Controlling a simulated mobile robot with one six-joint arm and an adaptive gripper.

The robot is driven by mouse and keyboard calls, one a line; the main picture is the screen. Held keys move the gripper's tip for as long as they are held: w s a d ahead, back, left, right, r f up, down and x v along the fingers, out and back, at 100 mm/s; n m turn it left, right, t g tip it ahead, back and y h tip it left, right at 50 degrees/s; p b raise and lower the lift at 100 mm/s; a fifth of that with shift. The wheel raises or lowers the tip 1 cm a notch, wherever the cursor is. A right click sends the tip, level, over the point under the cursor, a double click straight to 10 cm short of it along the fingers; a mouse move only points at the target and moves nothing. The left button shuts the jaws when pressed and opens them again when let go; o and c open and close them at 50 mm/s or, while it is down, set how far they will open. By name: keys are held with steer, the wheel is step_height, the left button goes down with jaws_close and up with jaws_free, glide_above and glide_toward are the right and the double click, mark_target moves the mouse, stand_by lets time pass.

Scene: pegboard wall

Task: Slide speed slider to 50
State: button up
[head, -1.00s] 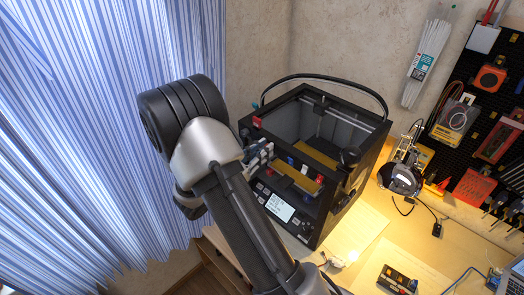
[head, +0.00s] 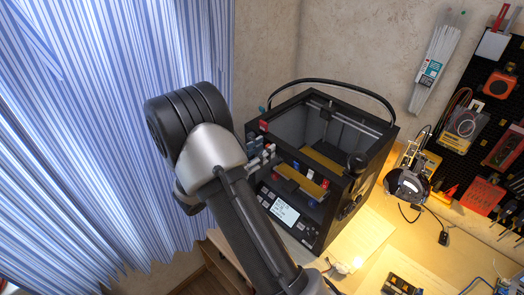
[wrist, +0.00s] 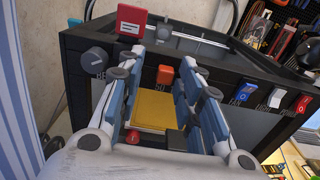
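The black box-shaped 3D printer (head: 330,225) stands on the desk, with a lit screen (head: 285,211) on its front. In the wrist view, an orange cap (wrist: 165,75) sits on the printer's front edge, between and beyond my fingers. In the head view my gripper (head: 261,153) is at the printer's upper front left edge, partly hidden by my arm. I cannot tell whether it touches.
In the wrist view, a dark knob (wrist: 95,60) and a red square part (wrist: 131,20) are left of my fingers. Blue (wrist: 243,92), white (wrist: 277,97) and red (wrist: 304,103) controls are to the right. A lamp (head: 407,187) stands right of the printer.

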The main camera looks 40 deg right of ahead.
steer(key=shift+s, duration=0.1)
steer(key=a, duration=1.2)
steer(key=shift+s, duration=0.45)
steer(key=s+a+r+m+g+y+b, duration=0.1)
steer(key=s+r+m+g+y, duration=0.1)
steer(key=s+m+y, duration=0.5)
steer(key=s+a+r+m+g+y+b, duration=0.1)
steer(key=s+r+m+g+y+b, duration=0.2)
steer(key=s, duration=0.6)
steer(key=s+a+m+t+y, duration=0.3)
steer(key=a+m+t+y, duration=0.1)
steer(key=a, duration=0.2)
steer(key=s+a+r+m+t+y+b, duration=0.1)
steer(key=s+a+m+t+y, duration=0.1)
steer(key=a+m+t+y, duration=0.2)
steer(key=a+m, duration=0.1)
steer(key=a, duration=0.1)
steer(key=shift+s+a+r, duration=0.3)
steer(key=shift+s+a, duration=0.05)
steer(key=shift+s, duration=0.05)
